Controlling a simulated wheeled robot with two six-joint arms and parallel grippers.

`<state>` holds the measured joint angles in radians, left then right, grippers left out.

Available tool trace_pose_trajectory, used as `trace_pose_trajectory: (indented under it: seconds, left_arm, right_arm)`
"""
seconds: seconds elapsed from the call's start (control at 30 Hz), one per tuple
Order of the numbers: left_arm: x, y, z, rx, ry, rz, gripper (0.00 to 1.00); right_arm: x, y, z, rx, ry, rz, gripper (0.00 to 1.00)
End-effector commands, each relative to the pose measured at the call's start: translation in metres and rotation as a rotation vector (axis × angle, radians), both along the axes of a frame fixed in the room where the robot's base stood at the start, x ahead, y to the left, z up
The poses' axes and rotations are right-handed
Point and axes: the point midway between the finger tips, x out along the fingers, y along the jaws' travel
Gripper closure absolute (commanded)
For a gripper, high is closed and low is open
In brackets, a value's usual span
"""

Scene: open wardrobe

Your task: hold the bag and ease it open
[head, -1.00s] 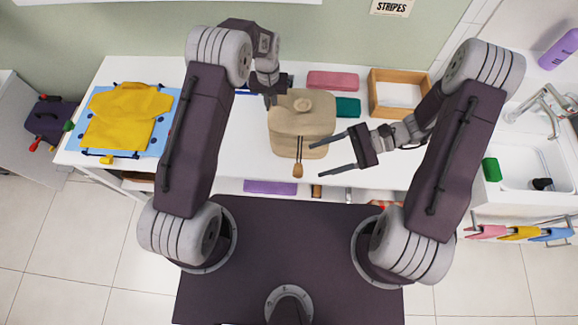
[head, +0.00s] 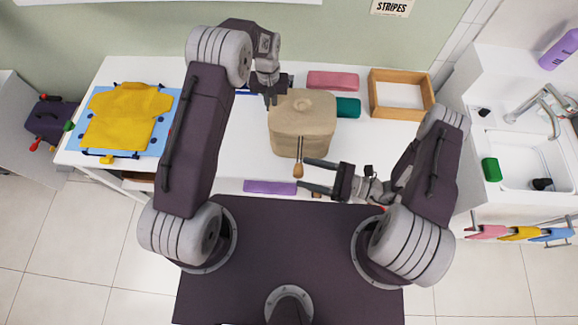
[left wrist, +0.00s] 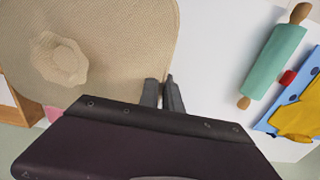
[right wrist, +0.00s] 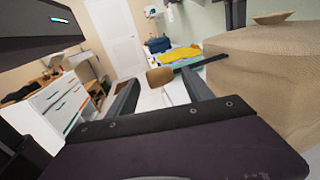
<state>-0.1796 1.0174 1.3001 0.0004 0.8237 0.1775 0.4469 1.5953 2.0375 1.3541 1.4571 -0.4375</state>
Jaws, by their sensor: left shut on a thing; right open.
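The beige woven bag (head: 305,140) stands upright on the white table, with a round knob on its lid. A pull with a wooden tip (head: 298,170) juts from its front. My left gripper (head: 270,102) is shut on the bag's upper left side; the left wrist view shows its fingers (left wrist: 162,95) at the bag's edge, the exact grip hard to see. My right gripper (head: 305,175) is open in front of the bag, one finger on either side of the pull's tip. In the right wrist view the tip (right wrist: 160,76) appears between the fingers, seemingly untouched.
A pink folded cloth (head: 332,80), a dark teal item (head: 348,107) and a wooden tray (head: 428,105) lie behind and right of the bag. A yellow shirt (head: 125,115) lies on a blue board at left. A teal rolling pin (left wrist: 273,62) is near my left gripper. A sink stands at right.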

Motion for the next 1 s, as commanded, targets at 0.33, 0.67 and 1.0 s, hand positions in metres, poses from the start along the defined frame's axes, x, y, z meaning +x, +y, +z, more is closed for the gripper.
trace_pose_trajectory:
  seconds: [0.33,0.67,1.0]
  left_arm:
    - [0.0,0.0,0.0,0.0,0.0,0.0,1.0]
    - [0.0,0.0,0.0,0.0,0.001,0.0,1.0]
    - [0.0,0.0,0.0,0.001,0.0,0.0,1.0]
  right_arm:
    - [0.01,0.055,0.0,-0.001,0.0,0.004,0.4]
    - [0.013,0.061,0.0,0.0,-0.001,-0.001,0.4]
    - [0.012,0.061,0.0,-0.001,-0.001,0.0,1.0]
